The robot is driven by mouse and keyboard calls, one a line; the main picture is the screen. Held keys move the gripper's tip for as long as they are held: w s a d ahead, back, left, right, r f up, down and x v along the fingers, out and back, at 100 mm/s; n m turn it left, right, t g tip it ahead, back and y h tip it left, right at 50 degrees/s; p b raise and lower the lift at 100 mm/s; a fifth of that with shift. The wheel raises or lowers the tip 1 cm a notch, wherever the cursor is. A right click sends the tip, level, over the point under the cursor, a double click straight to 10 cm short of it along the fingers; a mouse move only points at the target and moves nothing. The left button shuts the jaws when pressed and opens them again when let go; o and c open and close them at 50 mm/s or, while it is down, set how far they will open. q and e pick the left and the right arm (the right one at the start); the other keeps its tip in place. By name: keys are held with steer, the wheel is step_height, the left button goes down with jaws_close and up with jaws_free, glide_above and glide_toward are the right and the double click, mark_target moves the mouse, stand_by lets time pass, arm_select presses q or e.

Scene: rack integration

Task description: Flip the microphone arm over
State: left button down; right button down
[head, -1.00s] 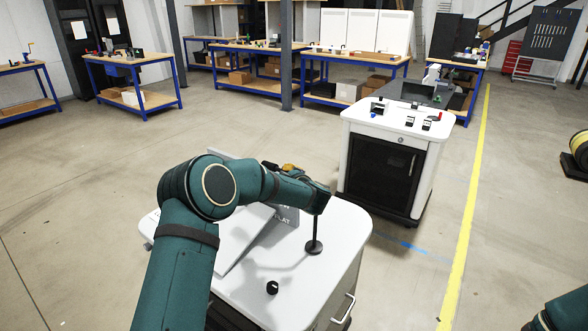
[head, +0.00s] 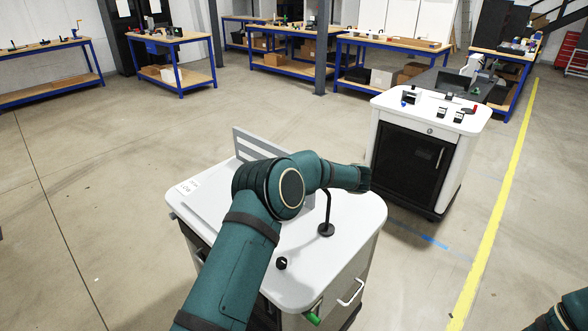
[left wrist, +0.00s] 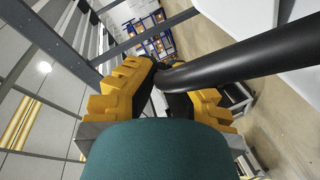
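The microphone arm is a dark, thin stem on a round black base (head: 326,230), standing on the white cart top. Its stem (head: 329,205) rises and passes behind my left arm in the head view, where its upper end is hidden. In the left wrist view, a thick black tube (left wrist: 245,60), apparently the microphone arm, runs in from the right to my left gripper's yellow fingers (left wrist: 168,90). The tube's end lies at the dark fingertips; whether they close on it is unclear. My left gripper is hidden in the head view. My right gripper is not in view.
The white cart (head: 345,225) has a small black knob (head: 281,263) near its front and a grey upright panel (head: 250,147) behind my arm. A second white cart (head: 385,105) stands behind to the right. Open floor lies around both carts.

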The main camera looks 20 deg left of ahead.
arm_select(q)
steer(key=shift+s+d+f+n+g, duration=0.15)
steer(key=shift+s+f+n+g, duration=0.2)
steer(key=shift+g, duration=0.25)
steer(key=c, duration=1)
jaws_free()
steer(key=shift+r, duration=0.15)
steer(key=v, duration=1.2)
